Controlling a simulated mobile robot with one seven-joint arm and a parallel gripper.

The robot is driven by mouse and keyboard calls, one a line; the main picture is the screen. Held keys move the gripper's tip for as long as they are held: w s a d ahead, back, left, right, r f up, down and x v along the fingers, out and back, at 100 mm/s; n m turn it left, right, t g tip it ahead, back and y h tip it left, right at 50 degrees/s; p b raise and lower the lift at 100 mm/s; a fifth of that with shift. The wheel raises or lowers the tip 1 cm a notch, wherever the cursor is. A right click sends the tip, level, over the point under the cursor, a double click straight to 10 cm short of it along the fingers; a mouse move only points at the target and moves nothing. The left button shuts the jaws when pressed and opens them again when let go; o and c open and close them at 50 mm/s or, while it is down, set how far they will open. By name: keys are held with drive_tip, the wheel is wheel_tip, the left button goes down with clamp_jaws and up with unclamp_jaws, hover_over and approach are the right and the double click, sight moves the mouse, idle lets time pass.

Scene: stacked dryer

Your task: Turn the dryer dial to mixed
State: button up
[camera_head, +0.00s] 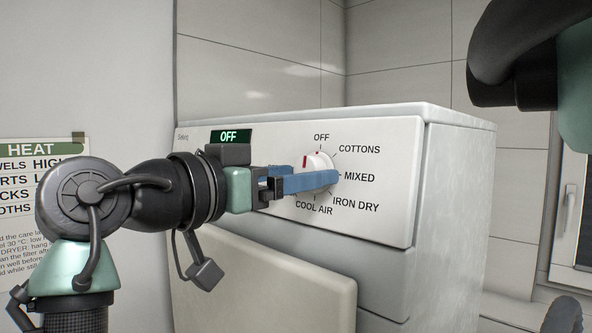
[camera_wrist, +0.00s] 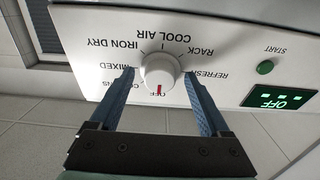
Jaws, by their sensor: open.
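The dryer dial (camera_wrist: 160,70) is a white round knob with a red mark; in the upside-down wrist view the mark points at OFF. In the head view the dial (camera_head: 319,161) is partly hidden behind a blue finger. The MIXED label (camera_head: 360,177) is to the right of the dial, between COTTONS and IRON DRY. My gripper (camera_wrist: 158,77) is open, with its blue fingertips on either side of the dial and a small gap showing on each side. In the head view my gripper (camera_head: 314,178) reaches in from the left.
The display (camera_head: 231,136) on the white dryer (camera_head: 385,140) reads OFF. A green START button (camera_wrist: 265,67) shows in the wrist view. A HEAT notice (camera_head: 45,150) hangs on the left wall. Tiled wall stands behind, and a window frame (camera_head: 570,215) is at right.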

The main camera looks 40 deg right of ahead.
clamp_jaws()
idle(0.3)
drive_tip(key=shift+m, duration=0.3)
drive_tip(key=m+g, duration=0.1)
drive_tip(key=m, duration=0.3)
drive_tip(key=m+b, duration=0.1)
drive_tip(key=m, duration=0.4)
drive_tip(key=m+g+y, duration=0.1)
drive_tip(key=m, duration=0.4)
drive_tip(key=shift+w+r+g, duration=0.3)
drive_tip(key=shift+w+r, duration=0.05)
drive_tip(key=shift+m+y, duration=0.5)
drive_tip(key=shift+m, duration=1.9)
drive_tip(key=shift+p, duration=0.3)
